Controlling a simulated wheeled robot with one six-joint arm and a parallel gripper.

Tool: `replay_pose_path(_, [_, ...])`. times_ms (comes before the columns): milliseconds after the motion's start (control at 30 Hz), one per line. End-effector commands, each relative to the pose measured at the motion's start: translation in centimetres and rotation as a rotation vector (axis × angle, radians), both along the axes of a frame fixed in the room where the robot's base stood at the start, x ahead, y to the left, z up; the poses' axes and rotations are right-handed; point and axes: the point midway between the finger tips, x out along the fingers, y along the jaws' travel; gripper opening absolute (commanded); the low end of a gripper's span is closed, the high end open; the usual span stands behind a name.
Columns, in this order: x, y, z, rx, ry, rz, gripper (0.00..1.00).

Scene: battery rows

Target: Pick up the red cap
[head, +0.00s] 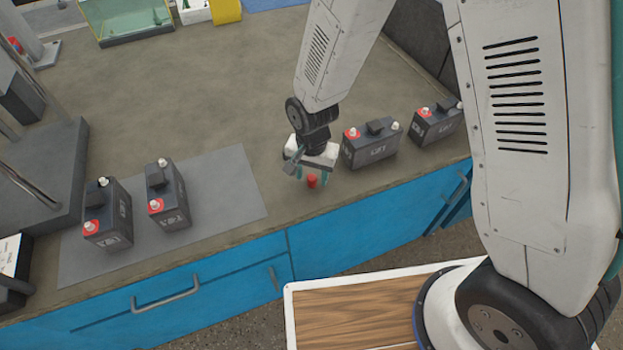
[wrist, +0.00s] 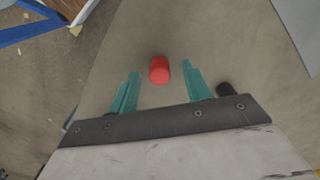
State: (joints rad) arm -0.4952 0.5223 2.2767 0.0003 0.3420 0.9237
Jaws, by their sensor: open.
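The red cap (head: 312,181) stands on the brown bench top near its front edge. In the wrist view the red cap (wrist: 159,70) lies just beyond the fingertips, roughly centred between the two teal fingers. My gripper (head: 310,174) is open and empty, low over the bench right by the cap. Its spread fingers also show in the wrist view (wrist: 162,74). I cannot tell the exact height of the fingertips above the bench.
A dark battery (head: 371,149) stands close to the right of my gripper, with another battery (head: 436,122) farther right. Two more batteries (head: 108,216) (head: 168,196) stand on a grey mat (head: 228,185) at left. The bench behind the cap is clear. A small dark object (wrist: 224,89) sits beside the right finger.

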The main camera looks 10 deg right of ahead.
Motion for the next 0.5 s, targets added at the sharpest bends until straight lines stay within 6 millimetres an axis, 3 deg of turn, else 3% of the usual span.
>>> replay_pose_path(167, [0.01, 0.00, 0.01, 0.000, 0.000, 0.000, 0.48])
replay_pose_path(333, [0.00, 0.00, 0.02, 0.000, 0.000, 0.000, 0.04])
replay_pose_path(500, [0.00, 0.00, 0.03, 0.000, 0.000, 0.000, 0.01])
